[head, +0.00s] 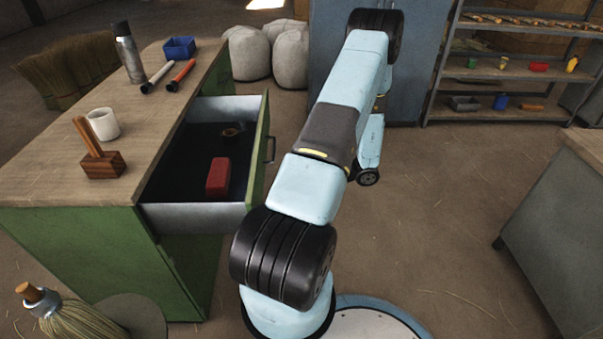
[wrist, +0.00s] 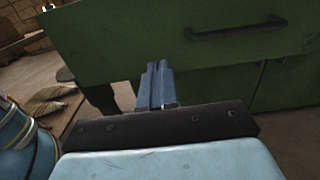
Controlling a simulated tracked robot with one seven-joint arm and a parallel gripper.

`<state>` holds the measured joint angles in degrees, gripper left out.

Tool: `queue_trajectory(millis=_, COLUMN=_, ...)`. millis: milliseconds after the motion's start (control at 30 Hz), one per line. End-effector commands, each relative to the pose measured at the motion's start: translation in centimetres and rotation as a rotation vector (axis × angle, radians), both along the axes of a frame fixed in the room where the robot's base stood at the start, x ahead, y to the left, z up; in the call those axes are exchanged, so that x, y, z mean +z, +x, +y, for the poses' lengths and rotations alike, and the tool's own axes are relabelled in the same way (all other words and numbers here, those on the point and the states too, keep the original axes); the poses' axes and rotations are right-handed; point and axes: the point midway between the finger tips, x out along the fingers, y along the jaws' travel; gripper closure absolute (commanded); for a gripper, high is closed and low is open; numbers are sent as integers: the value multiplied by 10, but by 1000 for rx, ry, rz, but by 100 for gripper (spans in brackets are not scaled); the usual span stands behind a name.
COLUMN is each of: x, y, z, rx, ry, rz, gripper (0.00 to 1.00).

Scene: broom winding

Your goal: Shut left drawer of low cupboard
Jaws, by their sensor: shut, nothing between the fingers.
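The low cupboard (head: 110,245) is green with a wooden top and stands at the left in the head view. Its drawer (head: 190,218) is pulled well out towards the right, with a grey-metal side and a green front. A red block (head: 217,177) and a small dark ring-like thing (head: 232,130) lie in it. The wrist view shows the green drawer front (wrist: 130,45) with its dark bar handle (wrist: 237,28). My gripper (wrist: 157,68) is shut and empty, left of and below the handle, before the front. I cannot tell whether it touches. The head view hides its fingers.
A broom (head: 75,318) is at the lower left. A grey cabinet (head: 560,225) stands at the right; the floor between is clear.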

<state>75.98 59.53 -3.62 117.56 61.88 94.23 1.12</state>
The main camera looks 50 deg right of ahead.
Motion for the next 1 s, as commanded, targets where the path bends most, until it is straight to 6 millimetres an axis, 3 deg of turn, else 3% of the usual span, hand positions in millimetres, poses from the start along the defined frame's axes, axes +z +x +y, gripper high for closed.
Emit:
queue_trajectory(millis=500, x=1, y=67, z=57, rx=1, ry=-1, rz=1, gripper=100)
queue_trajectory(millis=700, x=1, y=81, z=69, rx=1, ry=-1, rz=2, gripper=100)
queue_trajectory(millis=1000, x=1, y=84, z=71, rx=0, ry=-2, rz=1, gripper=100)
